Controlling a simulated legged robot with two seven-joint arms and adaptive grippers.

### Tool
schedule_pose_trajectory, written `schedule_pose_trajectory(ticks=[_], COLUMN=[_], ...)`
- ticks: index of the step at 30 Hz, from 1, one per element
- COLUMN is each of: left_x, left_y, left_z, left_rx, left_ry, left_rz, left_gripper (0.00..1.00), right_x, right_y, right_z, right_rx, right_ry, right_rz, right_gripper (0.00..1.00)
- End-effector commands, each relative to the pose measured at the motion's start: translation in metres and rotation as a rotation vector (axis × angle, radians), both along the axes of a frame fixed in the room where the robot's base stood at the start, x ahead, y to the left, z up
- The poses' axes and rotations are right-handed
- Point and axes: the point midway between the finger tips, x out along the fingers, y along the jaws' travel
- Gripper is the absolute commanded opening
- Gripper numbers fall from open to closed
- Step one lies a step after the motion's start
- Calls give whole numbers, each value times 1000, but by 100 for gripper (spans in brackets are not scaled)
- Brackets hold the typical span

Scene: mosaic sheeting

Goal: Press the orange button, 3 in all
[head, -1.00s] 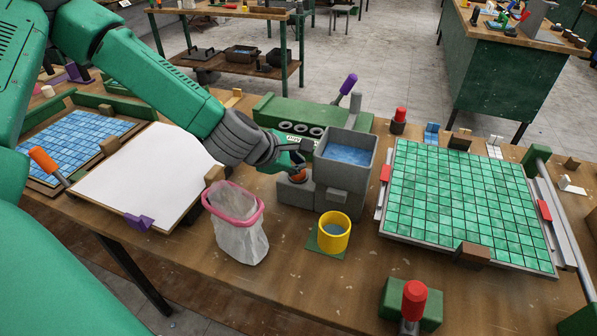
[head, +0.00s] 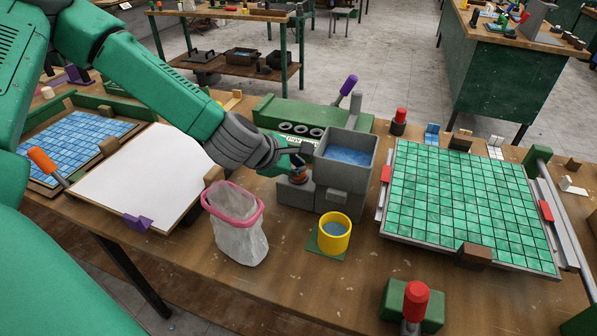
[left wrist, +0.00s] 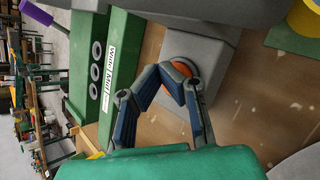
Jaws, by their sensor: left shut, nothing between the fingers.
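The orange button (head: 299,179) sits on top of a low grey block (head: 295,193) joined to the grey dispenser with a blue-filled hopper (head: 347,155). My right gripper is not in view.
A yellow cup (head: 334,246) stands on a green pad in front of the dispenser. A pink-rimmed bag (head: 262,235) is to its left. A green tiled sheet (head: 465,200) lies at right, a white sheet (head: 150,175) at left. A green machine (head: 270,110) stands behind.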

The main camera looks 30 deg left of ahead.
Motion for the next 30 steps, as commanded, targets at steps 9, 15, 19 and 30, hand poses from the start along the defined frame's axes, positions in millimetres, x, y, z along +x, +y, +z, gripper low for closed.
schedule_pose_trajectory(ticks=[9,15,19,30], left_x=[0,0,0,0], left_y=[0,1,1,1], left_z=[-3,-1,5,16], left_rx=[0,0,0,0], left_ry=[2,2,2,1], left_rz=[1,1,1,0], left_gripper=[0,0,0,0], right_x=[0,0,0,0], right_y=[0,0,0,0], right_z=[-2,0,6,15], right_rx=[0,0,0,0], right_ry=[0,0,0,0], right_rz=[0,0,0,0], right_gripper=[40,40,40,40])
